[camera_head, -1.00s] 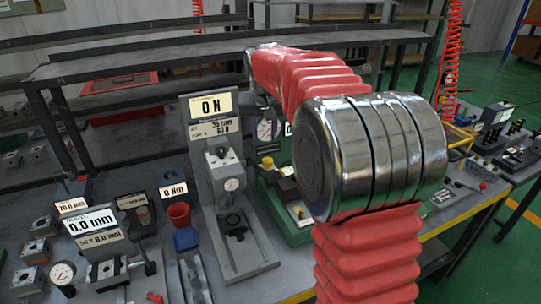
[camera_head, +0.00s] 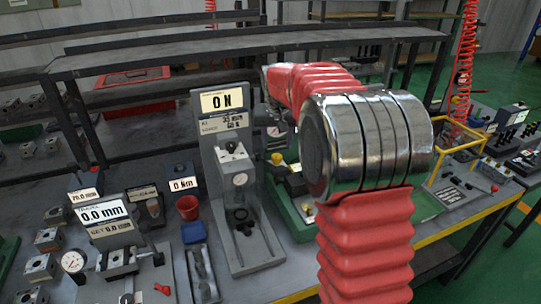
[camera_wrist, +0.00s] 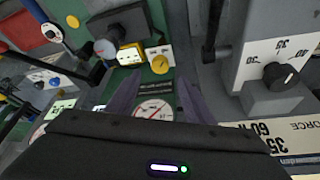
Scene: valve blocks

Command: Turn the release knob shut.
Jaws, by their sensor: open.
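My gripper (camera_wrist: 155,82) is open in the wrist view, with two dark purple fingers apart and nothing between them. A green machine (camera_wrist: 172,20) lies beyond the fingertips. It carries a small brass knob (camera_wrist: 160,66) just past the fingers, a yellow box (camera_wrist: 130,56) and a grey round knob (camera_wrist: 104,48). No visible label tells me which one is the release knob. A round white gauge (camera_wrist: 155,110) shows between the fingers. In the head view the green machine (camera_head: 292,215) is partly hidden behind my arm, and my gripper is hidden there.
A grey force stand (camera_head: 240,235) reading 0 N stands left of the green machine. In the wrist view a black dial knob (camera_wrist: 282,77) sits on a grey block at the right. A red cup (camera_head: 187,208) and blue block (camera_head: 194,232) stand farther left.

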